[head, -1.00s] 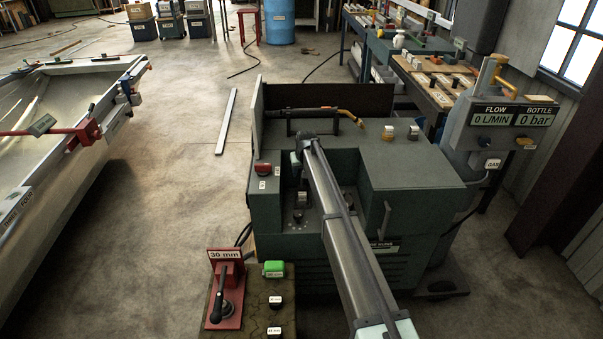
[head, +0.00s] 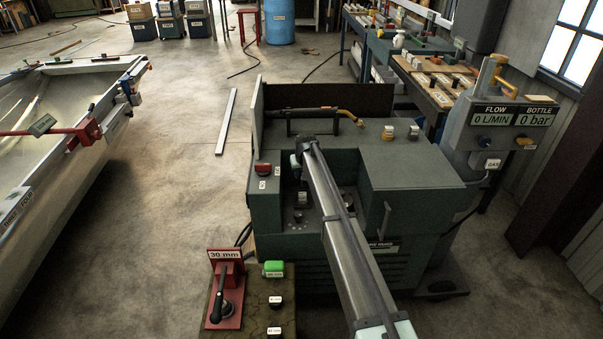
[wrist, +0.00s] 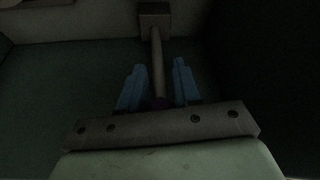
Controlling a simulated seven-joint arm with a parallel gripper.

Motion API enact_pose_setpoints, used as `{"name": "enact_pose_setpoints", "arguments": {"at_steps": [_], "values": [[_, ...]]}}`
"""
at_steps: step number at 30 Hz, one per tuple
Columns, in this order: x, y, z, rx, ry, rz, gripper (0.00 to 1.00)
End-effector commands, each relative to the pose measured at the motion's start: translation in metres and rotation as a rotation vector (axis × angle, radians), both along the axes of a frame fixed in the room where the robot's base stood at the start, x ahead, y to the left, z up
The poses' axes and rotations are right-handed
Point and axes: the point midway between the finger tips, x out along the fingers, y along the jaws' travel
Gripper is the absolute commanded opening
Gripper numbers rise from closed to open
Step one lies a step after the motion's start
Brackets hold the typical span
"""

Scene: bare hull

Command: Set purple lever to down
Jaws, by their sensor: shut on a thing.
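In the wrist view the purple lever (wrist: 157,60) shows as a pale thin shaft running from a square block to a dark purple knob. My gripper (wrist: 158,88) has its blue fingers either side of the shaft, shut on the lever near the knob. The knob is mostly hidden by the gripper and the view is dark. In the head view my arm reaches over the green welding machine (head: 420,165). The lever and the fingertips cannot be made out there.
A red 30 mm stand (head: 224,290) with a black handle and a green block (head: 274,268) are at the front left. A grey gauge box (head: 480,130) stands right of the machine. A metal hull (head: 60,170) lies left, with open floor between.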

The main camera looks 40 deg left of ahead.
Motion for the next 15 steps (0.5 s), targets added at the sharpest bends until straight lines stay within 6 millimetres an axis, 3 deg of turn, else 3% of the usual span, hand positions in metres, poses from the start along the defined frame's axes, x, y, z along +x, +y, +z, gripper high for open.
{"name": "enact_pose_setpoints", "arguments": {"at_steps": [15], "values": [[-0.0025,-0.0024,0.0000,0.012,-0.012,0.000,0.00]]}}
